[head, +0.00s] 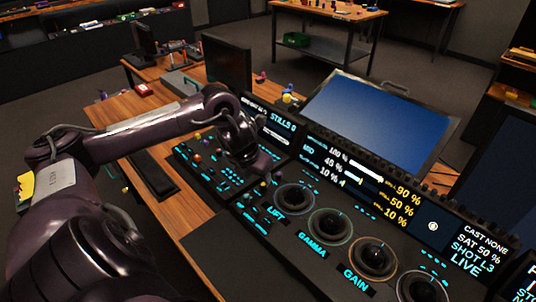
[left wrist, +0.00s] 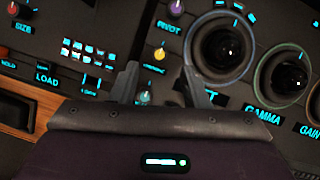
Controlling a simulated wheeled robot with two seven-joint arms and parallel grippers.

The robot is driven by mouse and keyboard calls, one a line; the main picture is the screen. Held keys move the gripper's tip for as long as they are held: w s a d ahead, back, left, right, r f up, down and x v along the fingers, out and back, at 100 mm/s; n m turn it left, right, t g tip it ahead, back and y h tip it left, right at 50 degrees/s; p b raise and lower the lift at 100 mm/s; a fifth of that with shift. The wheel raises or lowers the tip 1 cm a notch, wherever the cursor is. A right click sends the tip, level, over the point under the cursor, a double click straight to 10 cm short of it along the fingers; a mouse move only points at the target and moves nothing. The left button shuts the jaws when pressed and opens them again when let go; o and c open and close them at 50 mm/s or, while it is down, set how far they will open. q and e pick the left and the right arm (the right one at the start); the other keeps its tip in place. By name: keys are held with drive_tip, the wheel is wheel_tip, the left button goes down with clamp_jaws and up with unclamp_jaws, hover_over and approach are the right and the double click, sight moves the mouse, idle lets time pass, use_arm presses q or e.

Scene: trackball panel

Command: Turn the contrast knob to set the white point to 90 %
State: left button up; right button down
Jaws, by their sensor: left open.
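My left gripper (head: 262,172) is over the control panel (head: 207,183), left of the LIFT trackball (head: 295,198). In the left wrist view its open fingers (left wrist: 160,72) stand apart, with a teal knob (left wrist: 143,97) low between them, nearer the left finger. A yellow knob (left wrist: 160,52) lies just beyond the fingertips. The small label under it is too blurred to read surely, so I cannot tell which knob is contrast. The panel screen (head: 375,180) shows a top row of about 100 % in white and 90 % in yellow. My right gripper is out of view.
A purple knob (left wrist: 177,7) sits beyond the yellow one. The GAMMA trackball (head: 331,228) and GAIN trackball (head: 372,259) lie to the right. Lit buttons (left wrist: 88,52) are on the left. A large blue monitor (head: 375,120) stands behind the panel.

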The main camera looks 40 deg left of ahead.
sight(263, 184)
use_arm(q)
drive_tip(key=x, duration=0.6)
drive_tip(key=shift+f, duration=0.1)
drive_tip(key=shift+c, duration=0.3)
clamp_jaws()
